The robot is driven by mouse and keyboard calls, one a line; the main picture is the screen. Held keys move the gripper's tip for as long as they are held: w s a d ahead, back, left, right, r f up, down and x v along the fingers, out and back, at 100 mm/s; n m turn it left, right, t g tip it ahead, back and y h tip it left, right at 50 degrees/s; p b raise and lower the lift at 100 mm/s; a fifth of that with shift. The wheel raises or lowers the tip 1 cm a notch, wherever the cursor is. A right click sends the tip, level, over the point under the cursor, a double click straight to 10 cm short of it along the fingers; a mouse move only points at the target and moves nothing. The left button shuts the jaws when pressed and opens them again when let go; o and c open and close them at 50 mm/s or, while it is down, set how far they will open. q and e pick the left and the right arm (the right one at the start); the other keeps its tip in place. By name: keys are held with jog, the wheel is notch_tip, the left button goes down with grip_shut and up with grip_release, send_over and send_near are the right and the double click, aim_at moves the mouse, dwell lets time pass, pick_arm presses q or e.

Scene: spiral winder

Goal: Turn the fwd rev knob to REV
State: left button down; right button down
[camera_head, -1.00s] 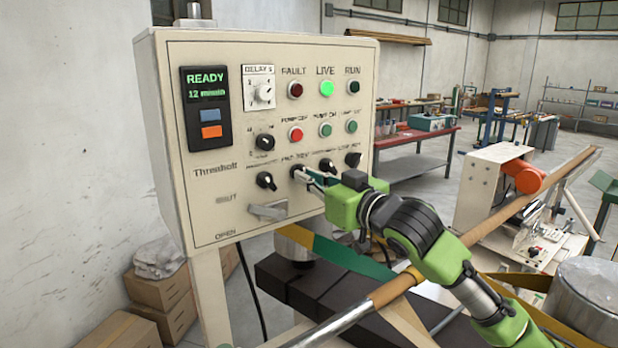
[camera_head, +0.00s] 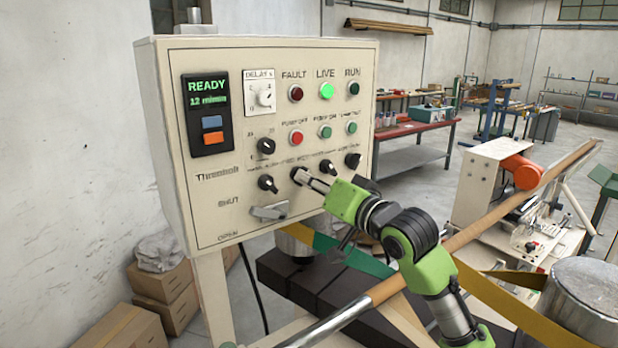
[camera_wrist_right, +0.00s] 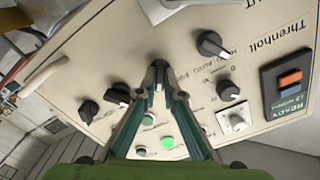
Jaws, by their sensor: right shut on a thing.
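The fwd rev knob (camera_head: 298,174) is a small black rotary knob in the lower row of the cream control panel (camera_head: 235,180). My right gripper (camera_head: 306,179) is shut on it, with its green arm coming in from the lower right. In the right wrist view the two teal-lined fingers (camera_wrist_right: 160,78) converge on the black knob (camera_wrist_right: 160,65). The fingertips hide most of the knob, and I cannot read which way it points. My left gripper is not in view.
Other black knobs flank it, such as the left one (camera_head: 268,183) and the right one (camera_head: 327,167). A grey lever handle (camera_head: 269,212) sits below. The green LIVE lamp (camera_head: 326,91) is lit. A long bar (camera_head: 390,290) runs beneath my right arm.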

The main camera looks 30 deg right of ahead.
dwell(0.5)
jog(key=c, duration=2.2)
grip_release()
jog(key=shift+o, duration=0.2)
jog(key=s+d, duration=0.1)
jog(key=s, duration=1.1)
jog(key=shift+d, duration=0.35)
